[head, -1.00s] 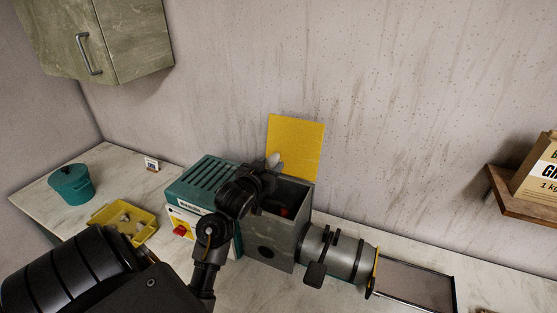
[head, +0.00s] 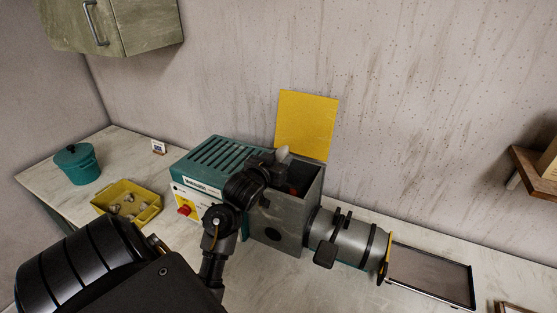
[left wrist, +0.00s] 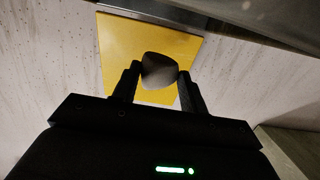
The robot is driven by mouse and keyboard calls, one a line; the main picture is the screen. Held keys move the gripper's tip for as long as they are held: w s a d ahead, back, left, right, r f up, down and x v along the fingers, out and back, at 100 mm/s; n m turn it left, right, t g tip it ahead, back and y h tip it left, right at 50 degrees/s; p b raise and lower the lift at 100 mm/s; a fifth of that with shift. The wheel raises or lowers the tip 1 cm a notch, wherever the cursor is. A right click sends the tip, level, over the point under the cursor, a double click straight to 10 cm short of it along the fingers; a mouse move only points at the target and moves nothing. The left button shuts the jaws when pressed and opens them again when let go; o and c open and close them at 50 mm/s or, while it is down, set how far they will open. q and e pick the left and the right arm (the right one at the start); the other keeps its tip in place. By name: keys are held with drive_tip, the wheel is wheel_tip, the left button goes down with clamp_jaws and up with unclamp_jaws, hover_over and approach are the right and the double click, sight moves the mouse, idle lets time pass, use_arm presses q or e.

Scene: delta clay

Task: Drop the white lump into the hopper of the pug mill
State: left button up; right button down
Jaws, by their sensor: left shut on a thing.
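The pug mill (head: 340,239) stands on the counter, with a grey hopper (head: 312,197) open at the top and a raised yellow lid (head: 306,124) behind it. Something reddish shows inside the hopper. My left gripper (head: 279,160) is at the hopper's left rim, shut on the white lump (head: 283,152). In the left wrist view the lump (left wrist: 159,70) sits between the two fingertips (left wrist: 159,82), shaded grey, with the yellow lid (left wrist: 118,52) behind it. The gripper partly hides the hopper opening. My right gripper is not in view.
A yellow tray (head: 150,213) with several pale lumps and a teal lidded pot (head: 77,165) stand on the counter at left. A flat tray (head: 430,272) extends right from the mill's barrel. A wooden shelf (head: 540,178) is at right, a wall cabinet (head: 140,25) at upper left.

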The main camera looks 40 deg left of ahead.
use_arm(q)
drive_tip(key=o, duration=1)
drive_tip(key=shift+o, duration=0.7)
drive_tip(key=shift+s, duration=0.1)
drive_tip(key=p+v, duration=0.2)
drive_tip(key=v, duration=0.8)
drive_tip(key=shift+s+d, duration=0.2)
drive_tip(key=shift+s, duration=0.15)
drive_tip(key=shift+a, duration=0.1)
